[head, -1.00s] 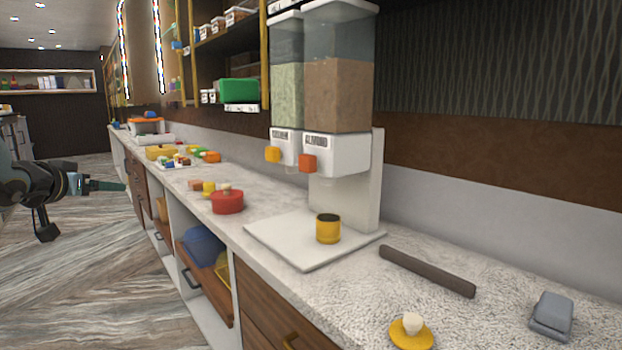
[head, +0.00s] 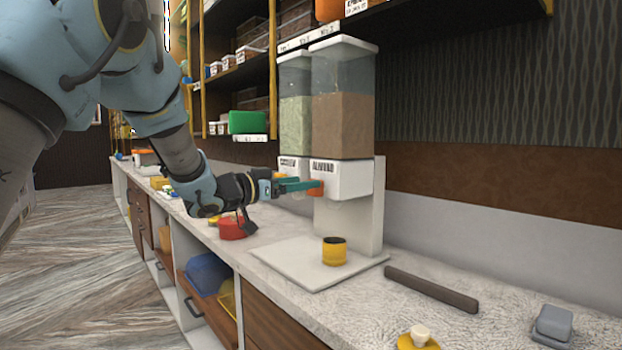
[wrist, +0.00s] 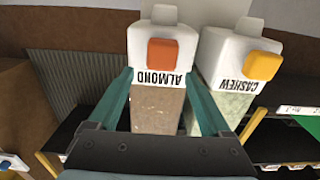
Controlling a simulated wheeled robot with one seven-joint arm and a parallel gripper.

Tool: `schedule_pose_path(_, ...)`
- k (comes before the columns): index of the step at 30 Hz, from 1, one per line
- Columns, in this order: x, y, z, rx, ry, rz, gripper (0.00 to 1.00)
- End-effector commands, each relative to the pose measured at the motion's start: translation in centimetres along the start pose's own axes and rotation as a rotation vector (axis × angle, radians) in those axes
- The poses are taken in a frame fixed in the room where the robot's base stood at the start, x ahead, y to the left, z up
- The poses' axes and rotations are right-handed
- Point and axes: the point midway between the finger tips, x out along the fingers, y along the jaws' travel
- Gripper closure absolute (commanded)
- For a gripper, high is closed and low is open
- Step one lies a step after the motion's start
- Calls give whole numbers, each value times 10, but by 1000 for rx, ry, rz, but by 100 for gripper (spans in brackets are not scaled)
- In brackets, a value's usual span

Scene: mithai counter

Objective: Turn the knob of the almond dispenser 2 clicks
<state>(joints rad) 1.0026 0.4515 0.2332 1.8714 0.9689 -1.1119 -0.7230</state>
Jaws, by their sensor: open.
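The almond dispenser (head: 342,120) is a clear bin of brown contents over a white block labelled ALMOND. Its orange knob (head: 316,188) is on the front. In the wrist view, which is upside down, the orange knob (wrist: 162,52) lies between the lines of my two teal fingers, above the label. My gripper (head: 305,185) is open. Its fingers reach close to the knob in the head view; I cannot tell whether they touch it. A yellow cup (head: 334,252) stands on the white base plate (head: 290,262) below the dispenser.
The cashew dispenser (head: 295,112) is just left, with a yellow knob (wrist: 262,59). A red lidded pot (head: 232,228) stands under my arm. A dark bar (head: 430,289), a yellow lid (head: 418,340) and a grey object (head: 552,324) lie at right. Shelves hang above.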

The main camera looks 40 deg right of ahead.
Motion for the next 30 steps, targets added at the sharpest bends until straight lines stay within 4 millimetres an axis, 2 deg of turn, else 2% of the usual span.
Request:
schedule_pose_path(3, 18, 0, -1, 0, -1, 1, 18)
schedule_pose_path(7, 29, 0, 0, 0, -2, 0, 18)
schedule_pose_path(18, 34, 0, 0, 0, 0, -1, 18)
schedule_pose_path(30, 34, 0, 0, 0, 0, -1, 62)
